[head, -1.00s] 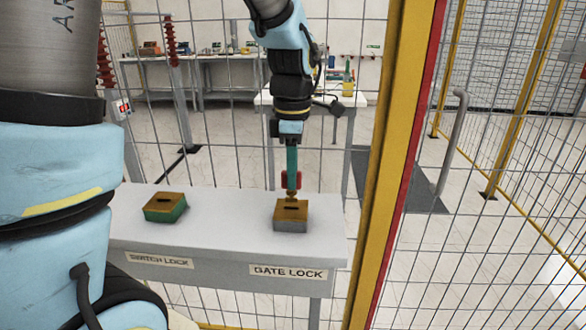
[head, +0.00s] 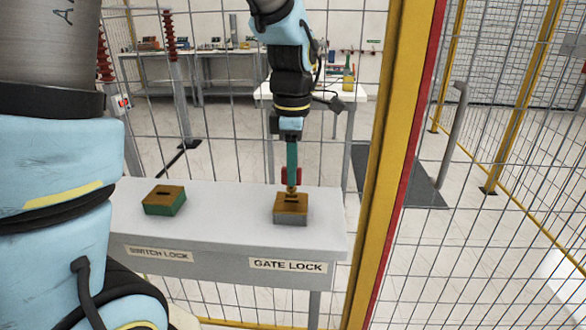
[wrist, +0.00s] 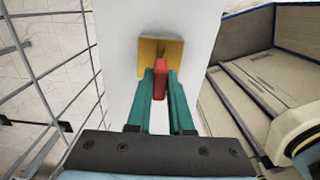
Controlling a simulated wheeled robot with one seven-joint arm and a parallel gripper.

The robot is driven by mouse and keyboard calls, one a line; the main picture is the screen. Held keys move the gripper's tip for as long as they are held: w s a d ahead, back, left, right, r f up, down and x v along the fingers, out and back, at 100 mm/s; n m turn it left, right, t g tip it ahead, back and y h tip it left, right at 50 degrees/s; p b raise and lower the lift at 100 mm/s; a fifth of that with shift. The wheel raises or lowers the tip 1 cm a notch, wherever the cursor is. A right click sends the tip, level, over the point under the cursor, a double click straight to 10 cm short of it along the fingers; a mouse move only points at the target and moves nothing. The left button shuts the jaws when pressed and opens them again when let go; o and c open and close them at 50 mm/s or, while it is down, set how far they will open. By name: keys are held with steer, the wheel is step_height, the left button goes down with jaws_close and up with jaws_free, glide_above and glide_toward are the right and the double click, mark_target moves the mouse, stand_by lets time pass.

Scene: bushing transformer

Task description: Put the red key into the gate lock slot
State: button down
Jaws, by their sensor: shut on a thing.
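My gripper (head: 292,172) has its green fingers shut on the red key (head: 298,176), pointing down. The key also shows between the fingertips in the wrist view (wrist: 160,78). The key's brass lower end is just above or at the back part of the gate lock (head: 291,208), a block with a brass top and a dark slot. The slot's front part still shows in the head view. I cannot tell whether the key tip touches the lock. In the wrist view the key and fingers cover part of the brass top (wrist: 150,52).
The switch lock (head: 164,200), a green block with a brass top, stands to the left on the same grey shelf (head: 228,215). Wire mesh fencing stands behind the shelf. A yellow and red gate post (head: 395,150) rises close on the right.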

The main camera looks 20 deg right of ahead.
steer(key=shift+f, duration=0.2)
steer(key=shift+f+b, duration=0.5)
steer(key=shift+f, duration=0.2)
steer(key=shift+f+b, duration=0.35)
steer(key=shift+f, duration=0.4)
stand_by(0.9)
steer(key=c, duration=0.7)
jaws_free()
steer(key=shift+c, duration=0.2)
